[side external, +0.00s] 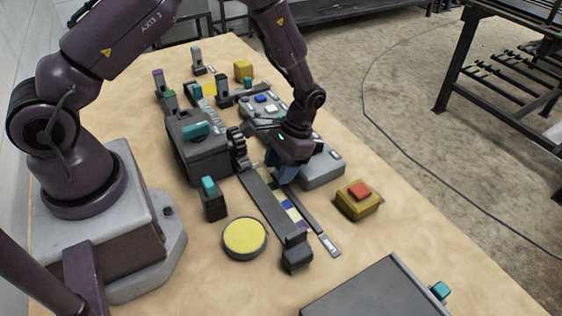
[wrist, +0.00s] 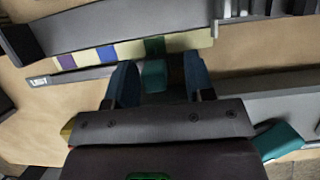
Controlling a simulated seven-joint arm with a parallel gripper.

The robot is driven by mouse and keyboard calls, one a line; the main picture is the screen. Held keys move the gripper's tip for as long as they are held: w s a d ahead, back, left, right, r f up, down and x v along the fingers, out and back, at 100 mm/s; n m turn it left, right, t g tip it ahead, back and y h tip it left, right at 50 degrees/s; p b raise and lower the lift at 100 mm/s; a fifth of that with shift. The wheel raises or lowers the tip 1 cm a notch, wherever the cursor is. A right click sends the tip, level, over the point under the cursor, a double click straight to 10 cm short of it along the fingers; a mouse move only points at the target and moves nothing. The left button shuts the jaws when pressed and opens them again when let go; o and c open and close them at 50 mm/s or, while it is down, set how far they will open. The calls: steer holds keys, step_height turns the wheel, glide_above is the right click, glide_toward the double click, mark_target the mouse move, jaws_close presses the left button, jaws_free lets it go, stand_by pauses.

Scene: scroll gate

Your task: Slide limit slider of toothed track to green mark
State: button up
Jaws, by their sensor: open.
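The toothed track shows as a long dark grey bar (side external: 266,196) in the side view, running from the gear box to an end block. Beside it is a cream strip with coloured marks. In the wrist view the strip shows a purple mark, a blue mark (wrist: 106,53) and a green mark (wrist: 155,45). A teal block (wrist: 153,76), apparently the limit slider's handle, sits beside the green mark. My gripper (wrist: 160,84) is open, with its blue fingers on either side of the teal block and gaps visible. In the side view my gripper (side external: 282,176) hides the slider.
A grey gear box (side external: 195,155) stands left of the track. A yellow round button (side external: 245,238) and a red button on a yellow box (side external: 359,197) flank the track's near end. A grey panel (side external: 322,168) lies right of my gripper. A grey case (side external: 375,295) is in front.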

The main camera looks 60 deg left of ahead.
steer(key=v, duration=1.3)
steer(key=s+r+t, duration=1)
steer(key=s+r, duration=0.9)
steer(key=r, duration=0.1)
steer(key=shift+s+a+r, duration=0.2)
steer(key=shift+s+r, duration=0.05)
steer(key=shift+s, duration=0.1)
steer(key=shift+c, duration=0.4)
stand_by(2.1)
